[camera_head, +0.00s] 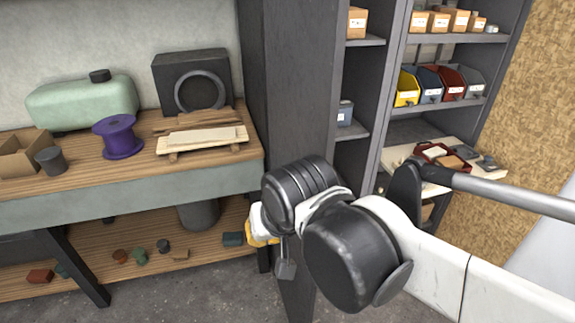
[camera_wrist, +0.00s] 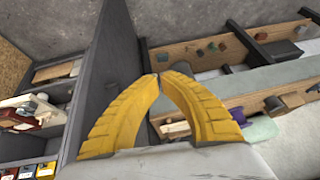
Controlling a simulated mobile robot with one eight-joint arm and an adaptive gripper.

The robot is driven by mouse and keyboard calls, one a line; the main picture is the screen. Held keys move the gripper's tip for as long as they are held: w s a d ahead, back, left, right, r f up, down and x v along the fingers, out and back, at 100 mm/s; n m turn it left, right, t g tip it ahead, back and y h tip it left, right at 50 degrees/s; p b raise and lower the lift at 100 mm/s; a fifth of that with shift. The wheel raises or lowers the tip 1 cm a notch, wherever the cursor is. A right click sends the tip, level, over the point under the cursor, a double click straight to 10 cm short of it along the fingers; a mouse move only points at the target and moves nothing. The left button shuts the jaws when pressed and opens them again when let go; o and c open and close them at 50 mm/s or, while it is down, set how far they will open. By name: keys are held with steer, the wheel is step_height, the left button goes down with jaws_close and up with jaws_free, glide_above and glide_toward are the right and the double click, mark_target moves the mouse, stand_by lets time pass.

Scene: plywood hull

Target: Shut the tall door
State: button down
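The tall door (camera_head: 300,75) is a dark grey panel standing open at the left of the shelved cabinet (camera_head: 378,75). My arm hides part of its lower half. My gripper (camera_head: 258,230) shows in the head view only as a bit of yellow beside the door's lower left, mostly hidden by my wrist. In the wrist view, the two yellow fingers of my gripper (camera_wrist: 158,76) curve in and meet at their tips, with nothing seen between them. The door (camera_wrist: 112,60) stands behind and left of the fingertips there. I cannot tell whether they touch it.
A workbench (camera_head: 80,205) on the left holds a purple spool (camera_head: 118,137), a green tank (camera_head: 82,101) and a black speaker-like box (camera_head: 190,82). Cabinet shelves hold cartons and coloured bins (camera_head: 407,89). A board with a red tray (camera_head: 437,156) juts out low in the cabinet.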

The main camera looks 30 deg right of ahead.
steer(key=w+d+r+m+g+h+p, duration=0.2)
steer(key=w+r+m+g+p, duration=0.2)
steer(key=r+m+p, duration=0.45)
steer(key=w+d+r+m+g+h+p, duration=0.25)
steer(key=w+r+m+p, duration=0.25)
steer(key=r+m+p, duration=0.4)
steer(key=s+d+b+x, duration=0.1)
steer(key=b+x, duration=0.1)
steer(key=x, duration=1.1)
steer(key=shift+s+d+r+m+y, duration=0.25)
steer(key=shift+s+r+m+y, duration=0.1)
steer(key=shift+s+r+y, duration=0.1)
steer(key=shift+g, duration=0.25)
